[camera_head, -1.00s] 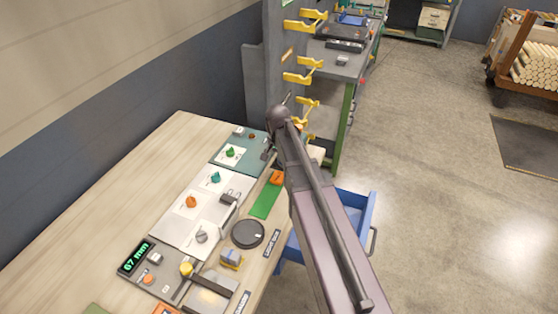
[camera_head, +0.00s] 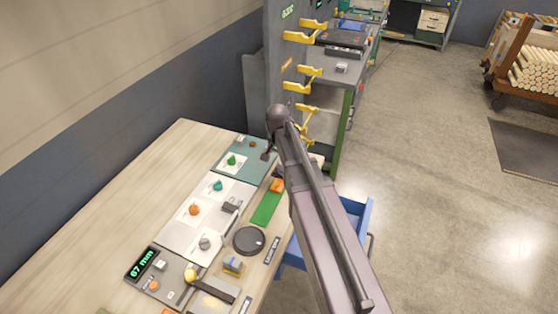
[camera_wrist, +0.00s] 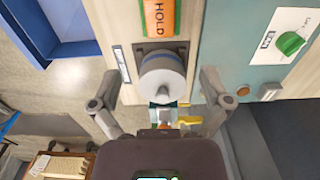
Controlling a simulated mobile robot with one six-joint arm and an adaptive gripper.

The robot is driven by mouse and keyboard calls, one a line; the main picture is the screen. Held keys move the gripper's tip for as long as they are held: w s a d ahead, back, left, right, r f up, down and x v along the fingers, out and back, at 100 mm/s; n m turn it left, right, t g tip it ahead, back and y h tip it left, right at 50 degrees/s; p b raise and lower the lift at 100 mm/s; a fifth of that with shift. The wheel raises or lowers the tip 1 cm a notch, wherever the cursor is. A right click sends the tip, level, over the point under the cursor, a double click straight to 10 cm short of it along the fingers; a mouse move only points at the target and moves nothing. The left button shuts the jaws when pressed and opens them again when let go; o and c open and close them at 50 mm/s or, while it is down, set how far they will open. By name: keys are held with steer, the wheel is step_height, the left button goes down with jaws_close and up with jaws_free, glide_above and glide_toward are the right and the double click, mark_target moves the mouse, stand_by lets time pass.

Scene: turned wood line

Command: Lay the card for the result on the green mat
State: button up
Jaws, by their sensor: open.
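The green mat (camera_head: 267,209) lies near the bench's right edge in the head view. An orange card (camera_head: 277,186) is at its far end. In the wrist view an orange card reading HOLD (camera_wrist: 158,18) lies beyond my gripper, with a green edge beside it. My gripper (camera_wrist: 158,77) is open, with its fingers spread on either side of a pale grey round piece (camera_wrist: 162,82). I cannot tell whether they touch it. In the head view my arm hides most of the gripper. A display (camera_head: 142,264) reads 67 mm.
Coloured knobs sit on white panels (camera_head: 193,215) and a teal panel (camera_head: 228,165) left of the mat. A black round disc (camera_head: 249,240) is just nearer than the mat. The bench's left side is clear.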

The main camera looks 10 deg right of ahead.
steer(key=shift+s, duration=0.15)
steer(key=s+n, duration=0.7)
steer(key=s, duration=0.9)
steer(key=shift+s+a, duration=0.2)
steer(key=shift+s, duration=0.15)
steer(key=c, duration=0.6)
steer(key=shift+o, duration=0.2)
